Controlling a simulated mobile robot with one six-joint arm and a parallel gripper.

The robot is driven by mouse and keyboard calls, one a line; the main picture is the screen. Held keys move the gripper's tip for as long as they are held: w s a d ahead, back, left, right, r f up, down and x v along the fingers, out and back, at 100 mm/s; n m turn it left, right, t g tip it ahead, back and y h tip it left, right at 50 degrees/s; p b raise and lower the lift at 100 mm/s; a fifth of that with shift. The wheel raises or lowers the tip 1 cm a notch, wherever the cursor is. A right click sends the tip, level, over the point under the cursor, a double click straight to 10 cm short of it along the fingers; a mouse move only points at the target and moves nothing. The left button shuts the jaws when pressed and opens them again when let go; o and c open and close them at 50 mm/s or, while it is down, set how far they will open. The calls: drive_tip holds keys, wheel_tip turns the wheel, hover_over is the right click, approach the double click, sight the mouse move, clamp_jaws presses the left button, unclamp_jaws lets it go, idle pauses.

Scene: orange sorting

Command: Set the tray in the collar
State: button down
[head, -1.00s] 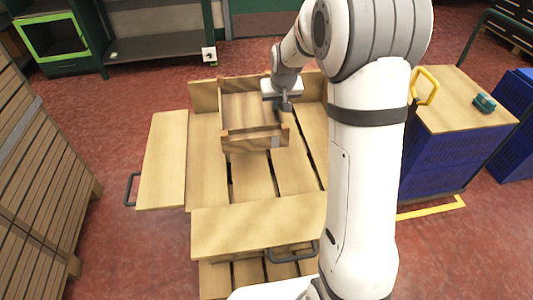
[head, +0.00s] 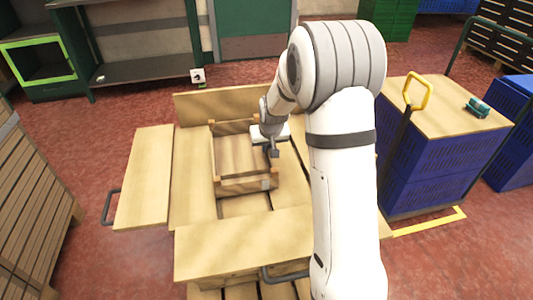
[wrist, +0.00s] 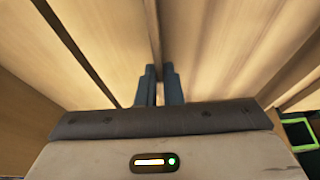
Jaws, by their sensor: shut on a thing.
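The tray (head: 246,184) is a light wooden box with an open top. In the head view it sits inside the outline of the collar (head: 243,246), between the collar's back and front boards. Whether it hangs or rests on the bottom cannot be told. My gripper (head: 272,151) is at the tray's right wall. In the wrist view my gripper (wrist: 158,87) is shut, with the thin edge of the tray wall (wrist: 153,30) between its two dark fingers.
A board (head: 145,178) with a dark handle lies out on the left. Blue crates (head: 425,170) with a wooden top stand on the right, beside a yellow-handled lever (head: 417,92). A slatted wooden stack (head: 30,210) is at far left. Red floor is clear between.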

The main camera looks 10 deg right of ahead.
drive_tip(key=shift+f, duration=0.9)
drive_tip(key=shift+f, duration=0.1)
drive_tip(key=c, duration=1.6)
unclamp_jaws()
drive_tip(key=p+v, duration=0.3)
drive_tip(key=v, duration=0.9)
drive_tip(key=s+r+g, duration=0.1)
drive_tip(key=s, duration=0.8)
drive_tip(key=s+r+g, duration=0.1)
drive_tip(key=s, duration=0.9)
drive_tip(key=s+r+g, duration=0.1)
drive_tip(key=s+r, duration=0.1)
drive_tip(key=s, duration=0.7)
drive_tip(key=shift+s+a, duration=0.2)
